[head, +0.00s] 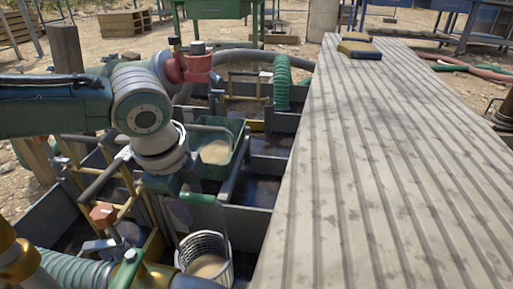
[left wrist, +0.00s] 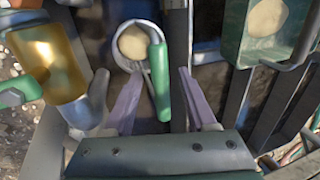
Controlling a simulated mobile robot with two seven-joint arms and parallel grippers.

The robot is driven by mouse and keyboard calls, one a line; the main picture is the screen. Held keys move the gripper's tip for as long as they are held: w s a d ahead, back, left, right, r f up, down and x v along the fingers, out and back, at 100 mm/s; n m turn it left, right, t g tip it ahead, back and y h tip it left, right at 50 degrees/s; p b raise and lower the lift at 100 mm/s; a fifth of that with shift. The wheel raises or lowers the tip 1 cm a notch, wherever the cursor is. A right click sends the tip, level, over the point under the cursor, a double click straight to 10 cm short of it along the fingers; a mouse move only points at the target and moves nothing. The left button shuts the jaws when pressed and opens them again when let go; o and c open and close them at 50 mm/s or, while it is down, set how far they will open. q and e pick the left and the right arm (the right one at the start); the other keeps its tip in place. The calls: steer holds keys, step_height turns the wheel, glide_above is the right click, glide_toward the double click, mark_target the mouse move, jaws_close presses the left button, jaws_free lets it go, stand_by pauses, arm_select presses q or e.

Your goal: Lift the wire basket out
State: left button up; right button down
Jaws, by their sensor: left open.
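The wire basket (head: 229,246) is white and holds tan material, low in the tank at the bottom middle of the head view. Its raised handle has a green grip (head: 199,199). In the left wrist view the basket's round rim (left wrist: 117,47) and the green grip (left wrist: 160,82) show from above. My left gripper (left wrist: 158,74) is open, its two pale purple fingers on either side of the green grip. In the head view the left gripper (head: 183,212) is beside the handle, partly hidden by my wrist. My right gripper is not seen.
A green bin (head: 238,160) with tan material and a bar handle stands behind the basket. Tank dividers, yellow rails and a brass pipe fitting (left wrist: 47,57) crowd the left. A ribbed metal deck (head: 385,170) fills the right; its near part is bare.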

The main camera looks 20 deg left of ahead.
arm_select(q)
steer(key=shift+c, duration=0.4)
jaws_close()
stand_by(0.9)
